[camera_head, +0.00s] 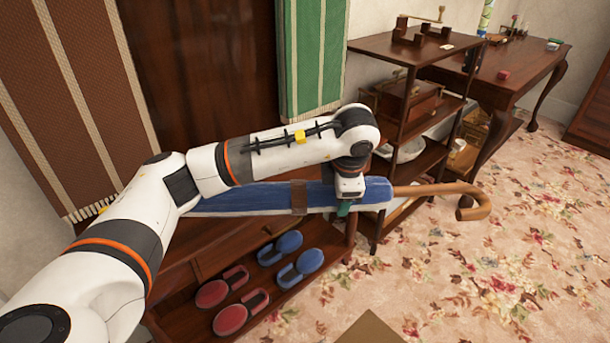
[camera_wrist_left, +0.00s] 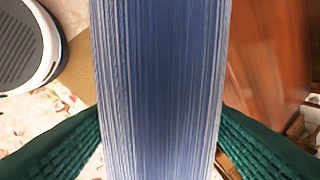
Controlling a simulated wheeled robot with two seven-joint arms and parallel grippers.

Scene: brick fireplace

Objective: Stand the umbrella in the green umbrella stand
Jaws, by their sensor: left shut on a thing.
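The blue umbrella (camera_head: 265,198) has a brown strap and a curved wooden handle. It lies about level in the head view, with its handle pointing right. My left gripper (camera_head: 345,206) is shut on the umbrella near the handle end of the blue cloth. In the left wrist view the blue cloth (camera_wrist_left: 160,90) fills the middle, with green finger pads (camera_wrist_left: 160,140) on either side. The umbrella is above the low wooden shelf. The green umbrella stand is not visible in either view. My right gripper is out of view.
A low wooden shelf (camera_head: 205,262) holds red and blue slippers (camera_head: 240,300). A dark open shelf unit (camera_head: 400,52) stands close behind the gripper, beside a wooden table (camera_head: 505,75). Green and brown cloths hang at the back. The flowered carpet (camera_head: 500,260) is clear at right.

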